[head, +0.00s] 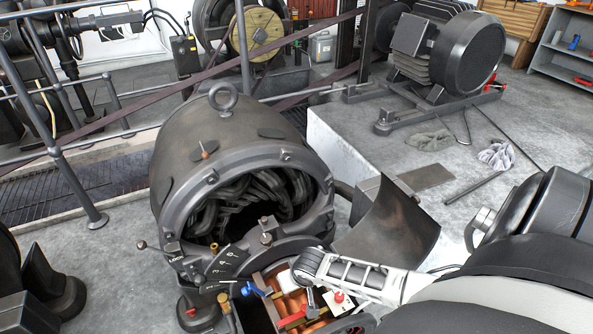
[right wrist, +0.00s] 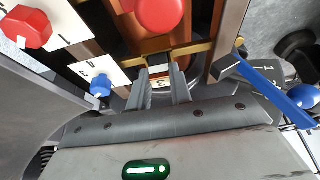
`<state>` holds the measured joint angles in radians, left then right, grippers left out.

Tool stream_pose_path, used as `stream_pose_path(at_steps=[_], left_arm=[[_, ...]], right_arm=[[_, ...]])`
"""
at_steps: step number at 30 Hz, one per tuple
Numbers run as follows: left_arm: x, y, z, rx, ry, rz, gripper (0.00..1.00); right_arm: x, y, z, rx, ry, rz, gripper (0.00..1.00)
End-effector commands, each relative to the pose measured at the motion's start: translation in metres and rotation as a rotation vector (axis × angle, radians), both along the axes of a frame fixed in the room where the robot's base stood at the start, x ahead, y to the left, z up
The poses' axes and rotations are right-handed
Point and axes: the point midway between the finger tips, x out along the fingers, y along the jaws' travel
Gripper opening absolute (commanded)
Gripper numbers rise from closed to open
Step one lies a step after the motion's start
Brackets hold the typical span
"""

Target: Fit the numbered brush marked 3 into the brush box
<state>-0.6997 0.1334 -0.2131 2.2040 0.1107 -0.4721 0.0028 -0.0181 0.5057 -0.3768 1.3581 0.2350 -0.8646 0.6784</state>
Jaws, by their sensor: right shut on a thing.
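My right gripper (right wrist: 162,88) is shut on a small block with a white label reading 3 (right wrist: 160,84), the numbered brush; the fingers hide most of it. Just beyond the fingertips is a brass bar with a dark slot (right wrist: 154,62), apparently the brush box; I cannot tell whether the brush touches it or is inside. In the head view, my right gripper (head: 311,297) reaches down into the open front of the dynamo (head: 225,130), among coppery parts; the brush cannot be made out there. My left gripper is not in view.
Around the gripper are a round red knob (right wrist: 160,12), a red hexagonal knob (right wrist: 28,27), a blue knob (right wrist: 100,84) on a numbered white plate, and a blue lever (right wrist: 265,76) close on the right. A curved cover (head: 390,228) lies right of the dynamo. Railings stand left.

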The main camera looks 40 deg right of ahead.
Motion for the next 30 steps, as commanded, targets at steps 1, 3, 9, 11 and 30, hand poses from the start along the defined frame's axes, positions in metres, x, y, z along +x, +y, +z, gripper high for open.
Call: stream_pose_path(at_steps=[1, 3, 9, 11, 30], left_arm=[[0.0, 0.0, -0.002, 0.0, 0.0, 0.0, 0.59], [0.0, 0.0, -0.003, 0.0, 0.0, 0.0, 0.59], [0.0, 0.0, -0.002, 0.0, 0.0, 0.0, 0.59], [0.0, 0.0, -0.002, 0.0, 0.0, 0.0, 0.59], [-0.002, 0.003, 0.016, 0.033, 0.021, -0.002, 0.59]], right_arm=[[0.0, 0.0, -0.002, 0.0, -0.001, 0.0, 0.0], [0.0, 0.0, -0.004, 0.0, 0.0, 0.0, 0.0], [0.0, 0.0, -0.004, 0.0, -0.001, 0.0, 0.46], [0.0, 0.0, -0.004, 0.0, -0.001, 0.0, 0.46], [-0.031, 0.01, 0.077, 0.001, -0.001, 0.003, 0.46]])
